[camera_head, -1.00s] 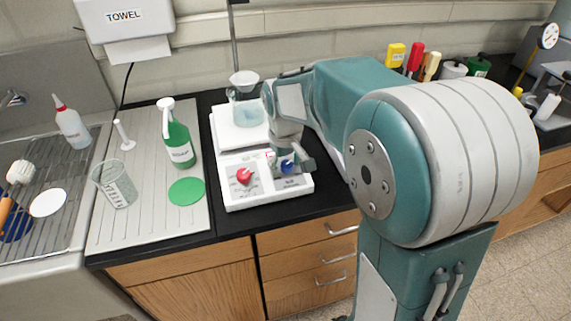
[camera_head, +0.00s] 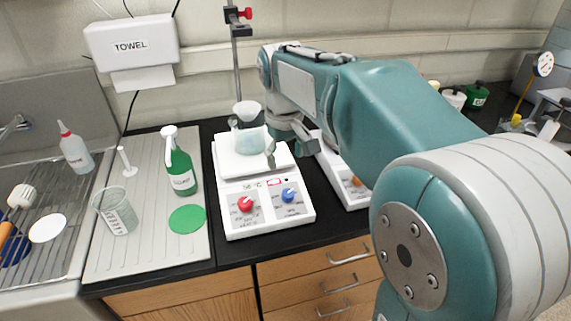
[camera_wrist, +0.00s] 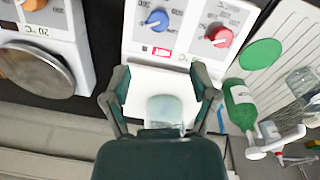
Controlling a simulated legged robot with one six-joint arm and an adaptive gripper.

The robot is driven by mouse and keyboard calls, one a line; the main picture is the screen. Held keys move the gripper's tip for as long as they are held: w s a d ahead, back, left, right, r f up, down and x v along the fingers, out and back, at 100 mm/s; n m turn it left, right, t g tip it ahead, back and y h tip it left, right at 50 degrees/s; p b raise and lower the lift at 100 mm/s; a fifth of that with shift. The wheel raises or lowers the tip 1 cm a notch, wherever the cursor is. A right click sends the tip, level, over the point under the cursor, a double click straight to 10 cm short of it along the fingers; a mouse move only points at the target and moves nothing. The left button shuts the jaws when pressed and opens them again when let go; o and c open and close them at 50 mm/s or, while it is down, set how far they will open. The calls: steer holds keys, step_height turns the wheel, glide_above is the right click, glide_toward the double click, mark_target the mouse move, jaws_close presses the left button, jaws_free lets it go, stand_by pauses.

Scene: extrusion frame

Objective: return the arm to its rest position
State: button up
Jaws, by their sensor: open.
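My gripper (camera_head: 291,153) is open and empty in the camera_head view, raised above the right part of a white hotplate (camera_head: 267,222). Its fingers point down and clear of the red knob (camera_head: 245,204) and blue knob (camera_head: 289,195). In the camera_wrist view the open fingers of my gripper (camera_wrist: 161,95) frame the hotplate's top plate and a beaker (camera_wrist: 165,111) of bluish liquid. The beaker (camera_head: 249,139) stands on the plate with a white funnel over it. My arm reaches in from the right and hides part of the bench.
A second hotplate (camera_head: 353,189) stands right of the first, partly behind my arm. A stand rod (camera_head: 237,70) rises behind the hotplate.

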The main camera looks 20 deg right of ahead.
stand_by(0.3)
steer(key=s+f+m+t, duration=0.1)
steer(key=s+t, duration=0.1)
steer(key=s, duration=0.8)
steer(key=s+f+m+t, duration=0.2)
steer(key=s+t, duration=0.1)
steer(key=s, duration=0.7)
steer(key=shift+s+d+f, duration=0.15)
steer(key=shift+d+f, duration=0.15)
steer(key=shift+d, duration=0.05)
